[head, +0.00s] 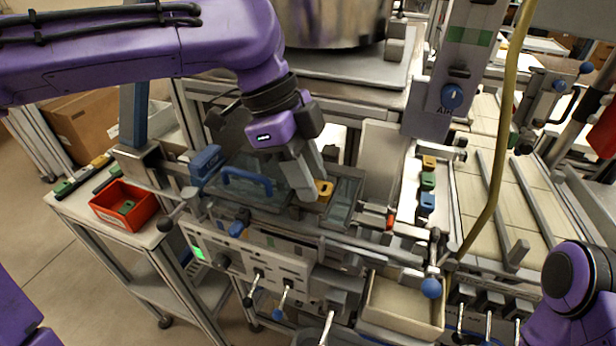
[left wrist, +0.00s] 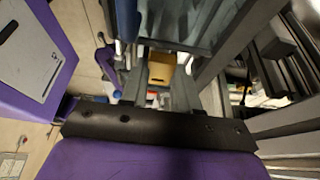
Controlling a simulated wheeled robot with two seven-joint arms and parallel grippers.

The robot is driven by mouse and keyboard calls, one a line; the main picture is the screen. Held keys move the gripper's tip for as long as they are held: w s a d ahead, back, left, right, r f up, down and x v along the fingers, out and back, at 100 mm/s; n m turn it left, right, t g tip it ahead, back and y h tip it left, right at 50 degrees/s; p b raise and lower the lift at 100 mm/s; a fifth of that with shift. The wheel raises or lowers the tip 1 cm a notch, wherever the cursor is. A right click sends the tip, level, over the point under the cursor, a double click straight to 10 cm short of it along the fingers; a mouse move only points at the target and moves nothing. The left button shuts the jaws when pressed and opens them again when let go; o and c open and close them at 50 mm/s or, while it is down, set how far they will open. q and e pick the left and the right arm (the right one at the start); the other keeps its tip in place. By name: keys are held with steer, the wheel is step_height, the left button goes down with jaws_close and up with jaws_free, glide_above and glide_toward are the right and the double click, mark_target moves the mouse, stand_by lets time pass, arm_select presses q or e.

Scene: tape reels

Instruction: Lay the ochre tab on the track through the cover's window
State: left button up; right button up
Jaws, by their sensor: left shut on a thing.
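My left gripper (head: 312,188) reaches down from the upper left and is shut on the ochre tab (head: 325,190). It holds the tab over the right part of the clear cover (head: 232,192), which has a blue handle (head: 247,180). In the left wrist view the tab (left wrist: 161,68) shows between the fingers, with the glassy cover (left wrist: 180,20) close by. I cannot tell whether the tab touches anything below it. The track and the window's edges are mostly hidden by the gripper. My right gripper is out of view; only part of that arm shows at the lower right.
A strip at right holds an ochre tab (head: 429,162), a green tab (head: 427,180) and a blue tab (head: 427,202). A red bin (head: 125,222) with a green piece stands on the left side table. An open drawer (head: 400,312) and knobbed levers stick out in front.

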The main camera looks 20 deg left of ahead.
arm_select(q)
steer(key=shift+w+f, duration=0.15)
steer(key=shift+f, duration=0.35)
steer(key=shift+a, duration=0.1)
steer(key=shift+f, duration=0.15)
steer(key=o, duration=1)
steer(key=shift+r, duration=0.35)
steer(key=p+v, duration=0.1)
steer(key=v, duration=1)
steer(key=shift+a+r, duration=0.1)
steer(key=shift+r, duration=0.25)
